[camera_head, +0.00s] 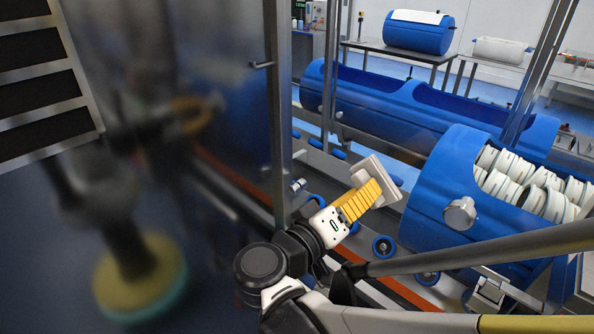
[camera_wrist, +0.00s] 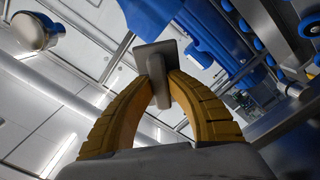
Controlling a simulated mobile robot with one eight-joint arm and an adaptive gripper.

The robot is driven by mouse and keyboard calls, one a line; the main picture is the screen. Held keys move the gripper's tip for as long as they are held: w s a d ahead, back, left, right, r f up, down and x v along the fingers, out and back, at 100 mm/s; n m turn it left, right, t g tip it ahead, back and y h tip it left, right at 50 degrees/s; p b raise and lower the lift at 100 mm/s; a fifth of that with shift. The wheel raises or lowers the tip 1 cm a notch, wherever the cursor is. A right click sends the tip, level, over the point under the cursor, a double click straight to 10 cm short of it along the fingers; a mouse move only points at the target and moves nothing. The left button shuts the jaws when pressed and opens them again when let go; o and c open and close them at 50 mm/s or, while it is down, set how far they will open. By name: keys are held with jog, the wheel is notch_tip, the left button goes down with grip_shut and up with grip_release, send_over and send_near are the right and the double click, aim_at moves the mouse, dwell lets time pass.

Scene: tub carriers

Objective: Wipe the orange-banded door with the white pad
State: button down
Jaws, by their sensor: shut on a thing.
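The white pad (camera_head: 390,184) is a flat plate with a block-like grip on its back. My gripper (camera_head: 366,196), with ribbed yellow fingers, is shut on that grip. In the wrist view the pad (camera_wrist: 157,55) stands beyond the curved fingertips of my gripper (camera_wrist: 160,88), greyish in shadow. A large dark glossy door-like panel (camera_head: 225,75) with a metal frame and small handle fills the left of the head view and mirrors my arm. A thin orange-red line shows low on it; I cannot tell band from reflection. The pad is right of the panel's frame, apart from it.
A blue tub (camera_head: 438,205) with white rings stands close right of the pad. A long blue tub (camera_head: 390,100) lies behind. Blue rollers (camera_head: 383,247) and an orange-red rail run below. A table (camera_head: 395,50) with another blue drum stands farther back.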

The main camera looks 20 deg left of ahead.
jog(key=a, duration=0.2)
jog(key=w+a, duration=0.1)
jog(key=a, duration=0.1)
jog(key=shift+w+a, duration=0.1)
dwell(0.3)
jog(key=shift+d+v, duration=0.15)
jog(key=shift+v, duration=1.35)
jog(key=shift+d+v, duration=0.1)
jog(key=shift+v, duration=1.4)
jog(key=v, duration=0.3)
